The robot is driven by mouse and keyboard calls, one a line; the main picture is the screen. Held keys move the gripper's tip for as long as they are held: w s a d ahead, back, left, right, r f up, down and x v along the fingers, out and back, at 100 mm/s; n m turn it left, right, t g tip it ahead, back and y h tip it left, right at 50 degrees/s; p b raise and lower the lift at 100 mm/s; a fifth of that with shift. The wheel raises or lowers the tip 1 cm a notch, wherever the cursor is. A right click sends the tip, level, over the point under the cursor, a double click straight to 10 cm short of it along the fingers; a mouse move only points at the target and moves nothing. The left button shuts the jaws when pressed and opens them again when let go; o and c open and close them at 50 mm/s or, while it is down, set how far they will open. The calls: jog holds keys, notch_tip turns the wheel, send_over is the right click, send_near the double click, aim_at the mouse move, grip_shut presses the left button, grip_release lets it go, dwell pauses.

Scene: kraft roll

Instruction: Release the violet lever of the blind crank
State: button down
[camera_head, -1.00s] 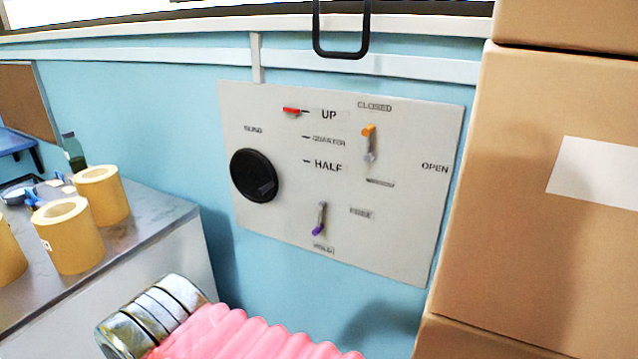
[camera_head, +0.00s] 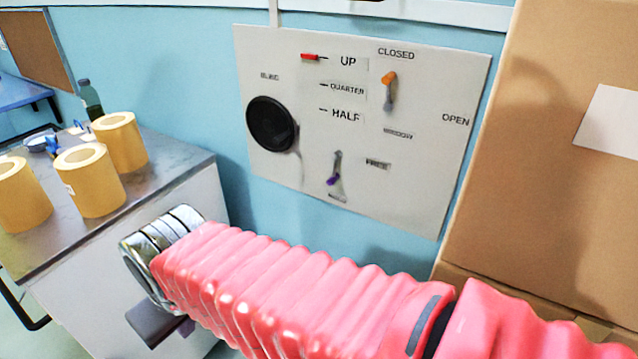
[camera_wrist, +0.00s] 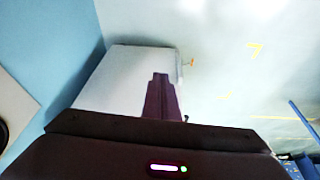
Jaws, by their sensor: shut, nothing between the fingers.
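The violet lever (camera_head: 333,180) is on the lower middle of a pale wall panel (camera_head: 420,190). Its grey arm hangs down from the pivot, with the violet tip just above a label that is hard to read now. A "FREE" label (camera_head: 377,164) is to the right of the lever. My gripper (camera_wrist: 161,78) is shut and empty in the wrist view, pointing towards a white cabinet side and the floor. In the head view its dark body (camera_head: 155,322) shows low at the left, apart from the panel and the lever.
The panel also has a black crank disc (camera_head: 271,124), an orange-tipped lever (camera_head: 389,78) at "CLOSED" and a red marker (camera_head: 310,57) at "UP". Kraft rolls (camera_head: 90,180) stand on the counter (camera_head: 170,170) at left. Stacked cardboard boxes (camera_head: 530,130) rise at right.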

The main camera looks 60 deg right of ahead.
jog(key=w+d+f+g+h, duration=0.1)
jog(key=d+f+g+h, duration=0.3)
jog(key=d, duration=0.7)
jog(key=d+f+g+h, duration=0.25)
jog(key=d+f, duration=0.35)
jog(key=d, duration=0.4)
jog(key=w+d+f+g+h, duration=0.1)
jog(key=d+f+g+h, duration=0.3)
jog(key=d, duration=0.7)
jog(key=w+d+n+h, duration=0.2)
jog(key=w+d+h, duration=0.25)
jog(key=d, duration=0.35)
jog(key=w+d+r+m+t+h, duration=0.1)
jog(key=w+d+r+t+h, duration=0.1)
jog(key=w+r, duration=0.4)
jog(key=shift+w+d+m+h, duration=0.2)
jog(key=shift+m+h, duration=0.1)
jog(key=shift+h, duration=0.1)
jog(key=shift+r, duration=0.1)
